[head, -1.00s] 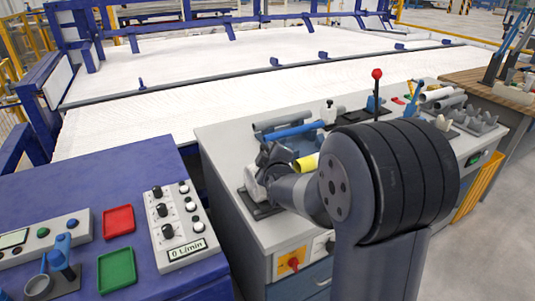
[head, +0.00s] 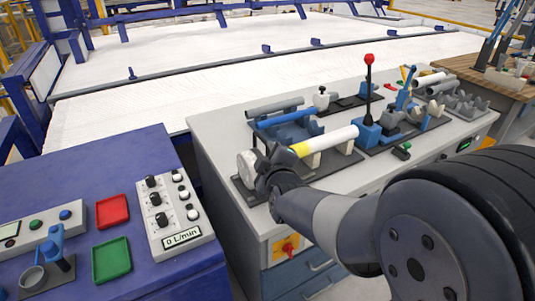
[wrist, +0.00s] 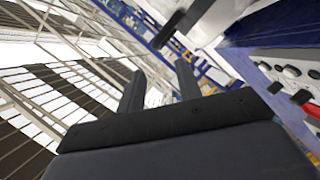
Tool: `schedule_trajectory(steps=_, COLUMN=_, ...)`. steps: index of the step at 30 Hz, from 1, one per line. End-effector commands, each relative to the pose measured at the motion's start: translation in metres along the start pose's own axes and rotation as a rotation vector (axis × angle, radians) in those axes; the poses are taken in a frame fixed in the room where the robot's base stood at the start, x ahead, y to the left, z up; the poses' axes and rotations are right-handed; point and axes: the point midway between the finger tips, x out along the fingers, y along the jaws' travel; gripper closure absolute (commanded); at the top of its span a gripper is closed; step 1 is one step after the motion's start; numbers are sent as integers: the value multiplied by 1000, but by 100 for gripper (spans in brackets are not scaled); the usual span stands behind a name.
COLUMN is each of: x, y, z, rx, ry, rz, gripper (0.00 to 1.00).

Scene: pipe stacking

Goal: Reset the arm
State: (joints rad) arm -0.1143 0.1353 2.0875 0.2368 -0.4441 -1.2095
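My gripper shows in the wrist view (wrist: 160,72) with two dark fingers apart and nothing between them. In the head view my arm reaches in from the lower right, its wrist end over the near left corner of the grey workbench (head: 222,130). The fingers cannot be made out clearly there. A white pipe with a yellow end (head: 328,141) lies on supports just right of my wrist. A blue pipe (head: 286,117) and a grey pipe (head: 275,107) lie behind it. Whether my wrist touches anything there is unclear.
A red-knobbed lever (head: 369,95) stands upright on the bench. More pipes (head: 430,80) lie at its far right. A blue table at left holds a knob panel (head: 172,212), a red tray (head: 112,211) and a green tray (head: 111,260). A white conveyor bed lies behind.

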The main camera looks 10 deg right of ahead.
Motion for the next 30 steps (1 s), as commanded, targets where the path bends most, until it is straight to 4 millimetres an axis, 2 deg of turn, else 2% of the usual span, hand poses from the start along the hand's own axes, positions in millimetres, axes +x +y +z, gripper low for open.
schedule_trajectory(steps=6, x=2, y=0, z=0, rx=0, ry=0, rz=0, gripper=67)
schedule_trajectory(steps=11, x=14, y=0, z=0, rx=-1, ry=-1, rz=-1, gripper=67)
schedule_trajectory(steps=30, x=103, y=2, z=0, rx=0, ry=0, rz=3, gripper=67)
